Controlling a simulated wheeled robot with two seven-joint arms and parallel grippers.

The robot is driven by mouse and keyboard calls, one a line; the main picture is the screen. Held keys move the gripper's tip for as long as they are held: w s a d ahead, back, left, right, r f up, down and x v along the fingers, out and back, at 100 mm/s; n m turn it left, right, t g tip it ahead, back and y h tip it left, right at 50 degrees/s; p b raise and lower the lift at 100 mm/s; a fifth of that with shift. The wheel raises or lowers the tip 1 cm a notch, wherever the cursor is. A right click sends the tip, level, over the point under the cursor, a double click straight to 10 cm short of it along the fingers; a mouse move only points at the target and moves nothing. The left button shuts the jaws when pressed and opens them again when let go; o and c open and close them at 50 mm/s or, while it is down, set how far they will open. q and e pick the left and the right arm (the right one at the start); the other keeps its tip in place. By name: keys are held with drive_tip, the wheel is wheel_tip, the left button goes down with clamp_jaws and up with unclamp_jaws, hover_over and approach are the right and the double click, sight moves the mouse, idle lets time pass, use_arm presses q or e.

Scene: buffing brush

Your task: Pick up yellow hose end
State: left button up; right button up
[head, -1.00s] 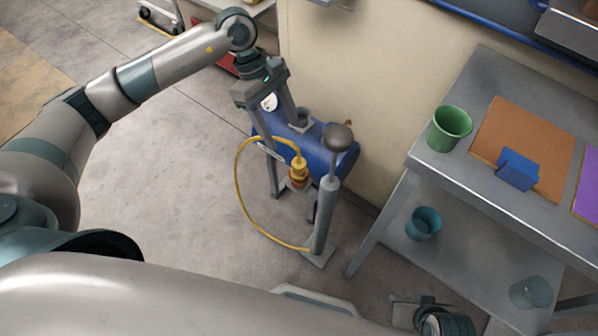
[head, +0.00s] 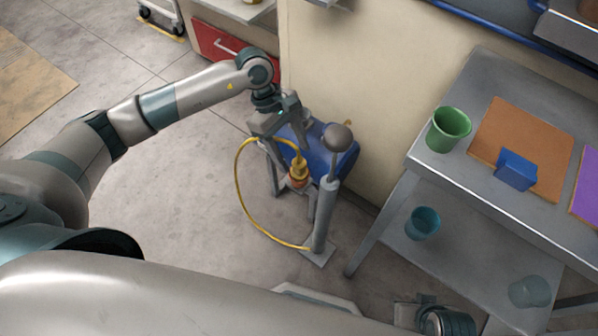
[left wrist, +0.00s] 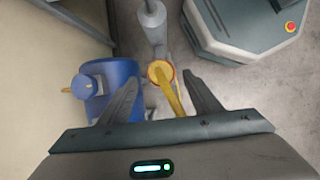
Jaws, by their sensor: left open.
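The yellow hose end (head: 299,168) with an orange-red lower part hangs beside the grey upright pump (head: 324,215). The yellow hose (head: 237,190) loops from it down to the pump's foot. My left gripper (head: 290,172) is open and points down, with its fingers around the hose end's level. In the left wrist view, the hose end (left wrist: 161,72) lies between the two spread fingertips, with a gap on each side. Whether the fingers are at its exact depth is hard to tell. My right gripper (head: 425,312) shows partly at the bottom edge; its jaws are unclear.
A blue tank (head: 335,150) stands behind the pump, by the wall. A metal table (head: 455,165) at the right holds a green cup (head: 448,129) and a blue block (head: 515,170). A teal cup (head: 422,223) stands on its lower shelf.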

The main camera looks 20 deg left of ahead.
sight(296, 160)
use_arm(q)
drive_tip(key=shift+x, duration=2.4)
drive_tip(key=c, duration=1.1)
